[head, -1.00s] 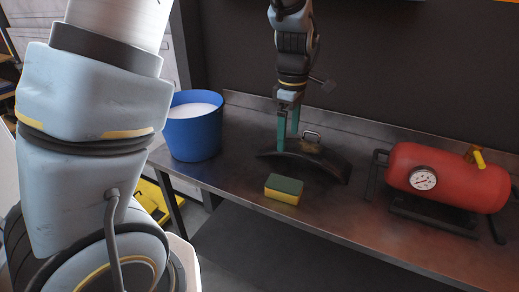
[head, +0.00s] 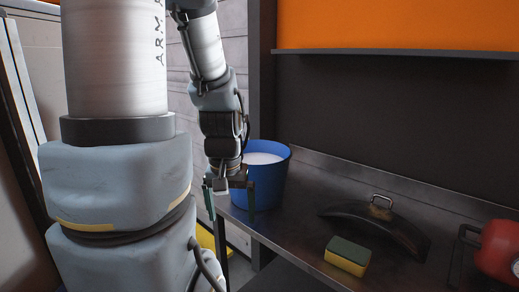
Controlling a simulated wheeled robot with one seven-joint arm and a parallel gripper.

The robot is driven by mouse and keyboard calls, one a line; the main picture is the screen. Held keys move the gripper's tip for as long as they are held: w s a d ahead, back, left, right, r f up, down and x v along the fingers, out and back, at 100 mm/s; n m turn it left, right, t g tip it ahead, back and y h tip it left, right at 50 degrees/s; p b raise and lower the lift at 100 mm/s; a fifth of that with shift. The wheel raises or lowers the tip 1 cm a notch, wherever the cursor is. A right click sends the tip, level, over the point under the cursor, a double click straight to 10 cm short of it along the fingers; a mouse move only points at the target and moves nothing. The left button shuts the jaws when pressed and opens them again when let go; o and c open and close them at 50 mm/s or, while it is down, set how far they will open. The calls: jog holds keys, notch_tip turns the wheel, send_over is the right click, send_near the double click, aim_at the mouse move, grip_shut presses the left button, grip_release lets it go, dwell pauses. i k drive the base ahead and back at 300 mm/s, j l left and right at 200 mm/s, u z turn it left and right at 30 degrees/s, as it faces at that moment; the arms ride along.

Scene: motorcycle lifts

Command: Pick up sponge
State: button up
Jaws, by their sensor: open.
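The sponge (head: 347,256), green on top and yellow below, lies flat on the dark metal bench (head: 290,229) near its front edge. My gripper (head: 230,205) points down at the left end of the bench, in front of the blue bucket (head: 272,176). Its two teal fingers are apart with nothing between them. It is well to the left of the sponge and does not touch it. The sponge is in full view.
A black curved piece with a metal handle (head: 375,232) lies just behind the sponge. A red tank (head: 498,250) stands at the right, cut by the frame. The bucket holds something white. Bare bench lies between bucket and sponge.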

aim_at(354, 258)
jog(key=z, duration=0.95)
